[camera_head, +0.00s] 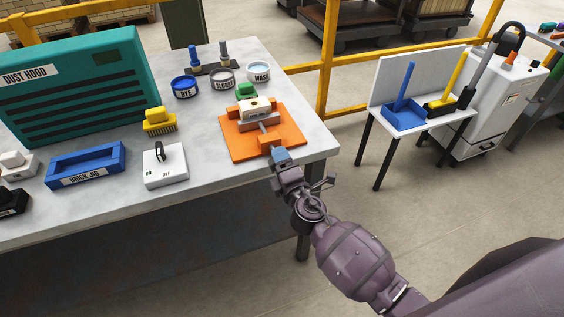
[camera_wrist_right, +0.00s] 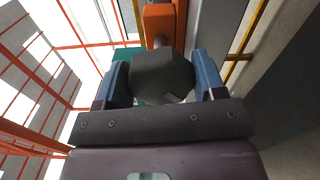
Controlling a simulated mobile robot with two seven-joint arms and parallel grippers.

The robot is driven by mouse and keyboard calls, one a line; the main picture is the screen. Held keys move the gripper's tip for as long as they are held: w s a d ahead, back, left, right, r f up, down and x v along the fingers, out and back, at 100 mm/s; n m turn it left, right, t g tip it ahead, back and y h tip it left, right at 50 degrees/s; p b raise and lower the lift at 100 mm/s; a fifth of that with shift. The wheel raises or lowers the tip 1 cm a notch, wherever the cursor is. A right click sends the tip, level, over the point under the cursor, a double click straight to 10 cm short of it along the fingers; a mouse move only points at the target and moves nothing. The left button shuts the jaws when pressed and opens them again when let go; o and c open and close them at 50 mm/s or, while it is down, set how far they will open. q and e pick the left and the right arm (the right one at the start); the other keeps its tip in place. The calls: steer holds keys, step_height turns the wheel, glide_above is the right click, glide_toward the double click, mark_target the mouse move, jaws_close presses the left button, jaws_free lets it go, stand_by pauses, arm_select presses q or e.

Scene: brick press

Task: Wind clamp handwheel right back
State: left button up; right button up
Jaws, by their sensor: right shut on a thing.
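The orange clamp (camera_head: 285,112) lies on the grey table near its right corner, and a cream-topped block with a label (camera_head: 255,106) sits in it. My right gripper (camera_head: 280,157) is at the clamp's near end, by the orange end block (camera_head: 270,144). In the right wrist view the dark grey handwheel (camera_wrist_right: 162,78) lies between the two blue fingers of my right gripper (camera_wrist_right: 163,88), which is shut on it. A shaft runs from it to an orange block (camera_wrist_right: 158,20). The handwheel is mostly hidden in the head view. My left gripper is not in view.
A white switch box (camera_head: 165,167), a blue brick jig (camera_head: 87,166) and a yellow brush (camera_head: 159,121) stand left of the clamp. Labelled pots, including the dye pot (camera_head: 184,88), stand behind. A yellow rail (camera_head: 327,60) runs beyond the table.

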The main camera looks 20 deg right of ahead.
steer(key=n+p, duration=0.1)
steer(key=n, duration=0.3)
steer(key=shift+r+n, duration=0.15)
steer(key=shift+n, duration=0.25)
steer(key=n+p, duration=0.1)
steer(key=n, duration=0.3)
steer(key=shift+n+p, duration=0.3)
steer(key=shift+p, duration=0.05)
steer(key=n+p, duration=0.1)
steer(key=n, duration=0.2)
steer(key=shift+a+r+n+p, duration=0.1)
steer(key=shift+n+p, duration=0.2)
steer(key=n+p, duration=0.2)
steer(key=n, duration=0.3)
steer(key=shift+p, duration=0.35)
steer(key=n+p, duration=0.1)
steer(key=n, duration=0.2)
steer(key=shift+a+p, duration=0.1)
steer(key=shift+p, duration=0.2)
steer(key=shift+n+p, duration=0.4)
steer(key=shift+n, duration=0.5)
steer(key=n, duration=0.2)
steer(key=shift+n+p, duration=0.3)
steer(key=shift+p, duration=0.05)
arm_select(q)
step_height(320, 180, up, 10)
arm_select(e)
steer(key=shift+f+n, duration=0.25)
steer(key=shift+n, duration=1.15)
